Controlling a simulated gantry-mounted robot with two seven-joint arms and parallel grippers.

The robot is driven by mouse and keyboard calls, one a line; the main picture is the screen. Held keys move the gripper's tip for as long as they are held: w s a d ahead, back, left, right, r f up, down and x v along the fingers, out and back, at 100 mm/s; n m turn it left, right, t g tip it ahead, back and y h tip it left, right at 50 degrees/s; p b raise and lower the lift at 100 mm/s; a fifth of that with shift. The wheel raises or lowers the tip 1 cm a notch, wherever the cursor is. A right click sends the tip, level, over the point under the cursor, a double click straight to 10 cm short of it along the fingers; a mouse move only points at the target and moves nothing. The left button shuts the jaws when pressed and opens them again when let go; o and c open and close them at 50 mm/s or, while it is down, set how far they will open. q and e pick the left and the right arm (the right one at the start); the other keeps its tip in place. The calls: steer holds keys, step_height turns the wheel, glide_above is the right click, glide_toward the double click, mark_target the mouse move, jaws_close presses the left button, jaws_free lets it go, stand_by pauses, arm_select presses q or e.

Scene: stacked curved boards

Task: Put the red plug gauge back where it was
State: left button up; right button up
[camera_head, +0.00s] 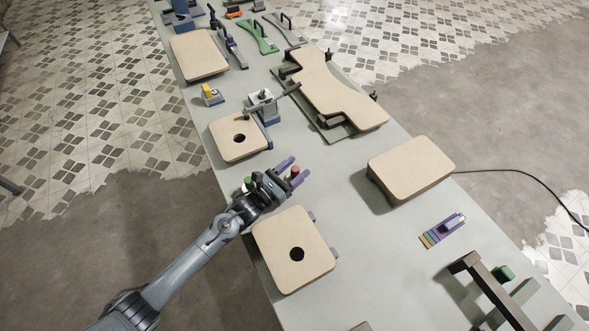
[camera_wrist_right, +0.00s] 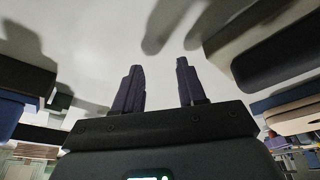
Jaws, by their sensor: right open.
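The red plug gauge (camera_head: 295,171) shows as a small red piece between the fingertips of my left gripper (camera_head: 291,170) in the head view. The purple fingers are apart on either side of it; I cannot tell whether they touch it. Its lower part is hidden. A green-topped piece (camera_head: 249,184) is beside the left wrist. A board with a dark hole (camera_head: 310,275) lies just below the left gripper, and another holed board (camera_head: 225,150) lies above it. In the right wrist view my right gripper (camera_wrist_right: 156,80) is open and empty, over a pale surface.
A plain board (camera_head: 412,165) sits raised at the right, and a waisted board (camera_head: 335,95) is clamped at the back. A grey fixture with a lever (camera_head: 262,103) stands beside the upper holed board. A purple block with coloured strips (camera_head: 443,230) lies right. The middle of the table (camera_head: 345,225) is clear.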

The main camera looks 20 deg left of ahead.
arm_select(q)
steer(key=shift+r, duration=0.25)
steer(key=shift+v, duration=3.8)
steer(key=shift+f, duration=0.15)
